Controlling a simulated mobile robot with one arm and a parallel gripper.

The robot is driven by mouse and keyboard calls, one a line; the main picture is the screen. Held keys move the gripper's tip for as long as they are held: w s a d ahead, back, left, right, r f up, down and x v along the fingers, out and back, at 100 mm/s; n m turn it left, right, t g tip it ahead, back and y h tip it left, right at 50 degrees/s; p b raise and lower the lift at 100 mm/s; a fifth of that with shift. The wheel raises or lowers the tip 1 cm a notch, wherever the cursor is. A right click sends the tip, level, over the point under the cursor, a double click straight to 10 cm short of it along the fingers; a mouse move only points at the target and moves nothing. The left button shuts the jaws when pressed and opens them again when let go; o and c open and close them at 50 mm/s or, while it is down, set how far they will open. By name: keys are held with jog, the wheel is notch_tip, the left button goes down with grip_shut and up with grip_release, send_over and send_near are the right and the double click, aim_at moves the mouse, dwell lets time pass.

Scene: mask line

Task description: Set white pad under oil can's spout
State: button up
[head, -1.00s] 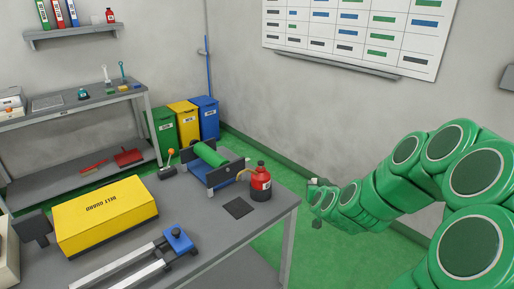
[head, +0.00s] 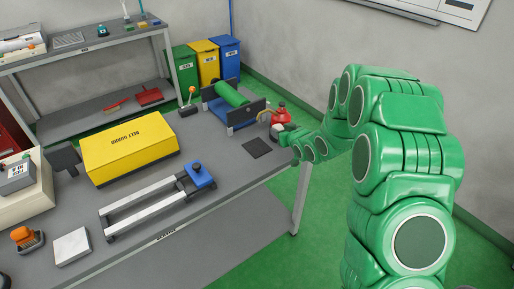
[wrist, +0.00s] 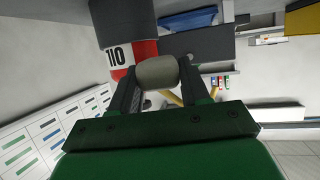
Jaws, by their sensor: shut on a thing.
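The red oil can (head: 281,114) stands on the bench's right end, partly hidden by my gripper in the head view. Its tan spout (head: 263,117) points left, toward a roller stand. In the wrist view the can (wrist: 146,52) appears upside down, its label behind the left finger. The white pad (head: 72,247) lies flat at the bench's front left, far from the can. My gripper (head: 280,128) is right beside the can. In the wrist view it (wrist: 158,74) is shut on a rounded grey-beige piece (wrist: 158,71); whether this belongs to the can is unclear.
A dark square mat (head: 256,147) lies on the bench near the spout. The roller stand (head: 232,112) is behind it. A yellow belt guard (head: 130,147), a rail frame with a blue block (head: 200,175) and an orange-topped item (head: 26,238) also occupy the bench.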

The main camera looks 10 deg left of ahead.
jog(key=a+n+g+y, duration=0.2)
jog(key=a, duration=0.7)
jog(key=shift+d+f, duration=0.15)
jog(key=shift+f, duration=1.2)
jog(key=shift+d+f, duration=0.15)
jog(key=shift+f, duration=1.15)
jog(key=shift+f, duration=0.65)
jog(key=o, duration=1)
jog(key=shift+r, duration=0.15)
jog(key=shift+r, duration=0.6)
jog(key=v, duration=1.2)
jog(key=shift+f, duration=0.35)
jog(key=shift+d, duration=0.1)
